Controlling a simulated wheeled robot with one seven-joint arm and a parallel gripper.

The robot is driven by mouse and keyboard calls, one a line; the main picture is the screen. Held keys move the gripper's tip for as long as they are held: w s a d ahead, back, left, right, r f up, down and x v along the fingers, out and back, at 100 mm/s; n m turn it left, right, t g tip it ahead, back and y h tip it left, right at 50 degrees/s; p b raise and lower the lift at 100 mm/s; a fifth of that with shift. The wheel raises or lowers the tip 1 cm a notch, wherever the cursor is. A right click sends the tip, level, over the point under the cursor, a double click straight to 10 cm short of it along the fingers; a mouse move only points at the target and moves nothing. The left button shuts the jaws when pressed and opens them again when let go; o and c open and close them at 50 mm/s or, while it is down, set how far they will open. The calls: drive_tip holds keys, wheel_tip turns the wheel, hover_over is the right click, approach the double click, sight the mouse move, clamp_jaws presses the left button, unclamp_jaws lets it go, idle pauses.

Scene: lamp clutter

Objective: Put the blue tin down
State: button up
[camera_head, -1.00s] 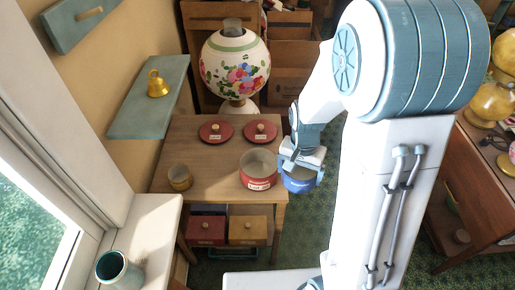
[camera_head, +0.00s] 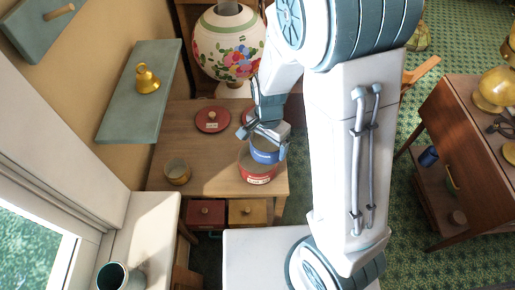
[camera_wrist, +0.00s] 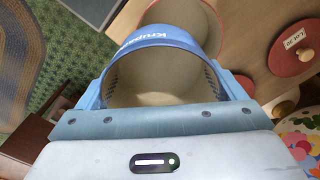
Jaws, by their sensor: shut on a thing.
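The blue tin (camera_head: 265,153) is open-topped and upright in my gripper (camera_head: 266,137). In the wrist view, the blue tin (camera_wrist: 165,42) sits between the two fingers, one at each side of its wall. The red tin (camera_head: 257,173) stands on the wooden table (camera_head: 212,180), partly covered by the blue tin in the head view. The wrist view shows the red tin's pale inside (camera_wrist: 190,14) just beyond the blue tin. The blue tin appears over or right beside the red tin; whether they touch I cannot tell.
A red lid (camera_head: 212,119) lies on the table behind, and a second lid is mostly hidden by my gripper. A small brownish cup (camera_head: 177,173) stands at the left. Tabletop between cup and red tin is clear.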

sight(257, 143)
drive_tip(key=a+f, duration=0.1)
drive_tip(key=w+a, duration=0.1)
drive_tip(key=shift+w+a+f, duration=0.15)
drive_tip(key=shift+a+f, duration=0.15)
drive_tip(key=shift+f, duration=0.25)
wheel_tip(257, 143, down, 4)
drive_tip(key=shift+r+p, duration=0.15)
drive_tip(key=shift+p, duration=0.15)
drive_tip(key=shift+f+b, duration=0.55)
drive_tip(key=shift+f, duration=0.05)
drive_tip(key=o, duration=0.9)
drive_tip(key=shift+f, duration=0.1)
drive_tip(key=shift+c, duration=0.2)
drive_tip(key=shift+s, duration=0.2)
